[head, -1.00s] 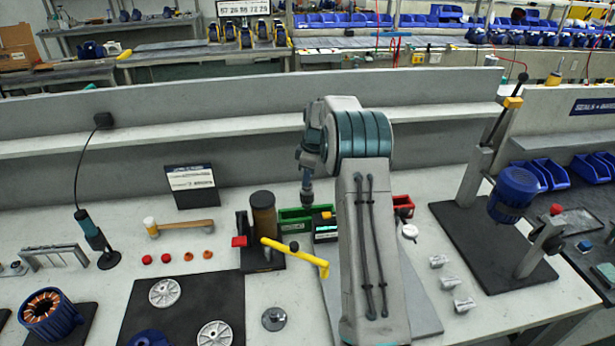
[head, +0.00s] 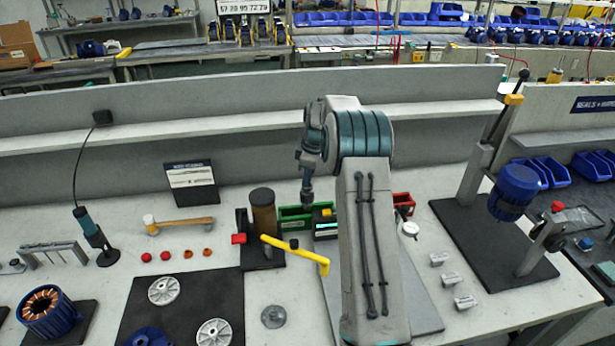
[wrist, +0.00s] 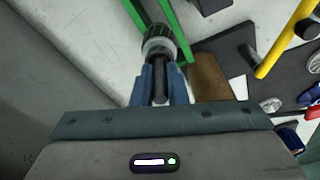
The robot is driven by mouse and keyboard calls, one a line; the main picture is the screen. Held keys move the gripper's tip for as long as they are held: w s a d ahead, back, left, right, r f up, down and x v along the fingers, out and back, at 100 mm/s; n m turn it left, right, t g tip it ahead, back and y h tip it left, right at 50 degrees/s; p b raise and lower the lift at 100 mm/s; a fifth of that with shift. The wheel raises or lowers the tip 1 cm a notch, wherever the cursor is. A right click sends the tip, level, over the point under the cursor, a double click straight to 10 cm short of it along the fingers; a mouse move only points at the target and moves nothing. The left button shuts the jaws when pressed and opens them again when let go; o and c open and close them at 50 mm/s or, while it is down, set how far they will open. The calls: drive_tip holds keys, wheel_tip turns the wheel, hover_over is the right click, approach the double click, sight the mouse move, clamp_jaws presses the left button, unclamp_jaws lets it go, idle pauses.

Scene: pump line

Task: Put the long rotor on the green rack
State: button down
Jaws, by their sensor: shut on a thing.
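My gripper (wrist: 161,84) is shut on a rotor, its two blue fingers on either side of the dark shaft. The rotor (wrist: 158,44) has a ribbed dark and grey body that points away from the fingers. A green rack (wrist: 178,28) shows as green bars beside and beyond the rotor's far end. In the head view the green rack (head: 293,219) stands on the bench left of my arm, below the arm's end, and is partly hidden. I cannot tell whether the rotor touches it. My gripper is small and hard to make out in the head view.
A brown cylinder (head: 263,212) on a dark stand and a yellow handle (head: 297,254) are close to the rack's left and front. A red bin (head: 403,203) is right of my arm. A press (head: 507,195) stands farther right. A hammer (head: 180,225) lies at left.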

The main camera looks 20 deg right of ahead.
drive_tip(key=shift+f, duration=0.1)
idle(0.3)
drive_tip(key=shift+f+b, duration=0.35)
drive_tip(key=shift+b, duration=0.05)
drive_tip(key=shift+f, duration=0.35)
drive_tip(key=shift+f+b, duration=0.9)
drive_tip(key=shift+f, duration=0.15)
drive_tip(key=c, duration=1.4)
unclamp_jaws()
drive_tip(key=shift+o, duration=1.4)
drive_tip(key=shift+f, duration=0.15)
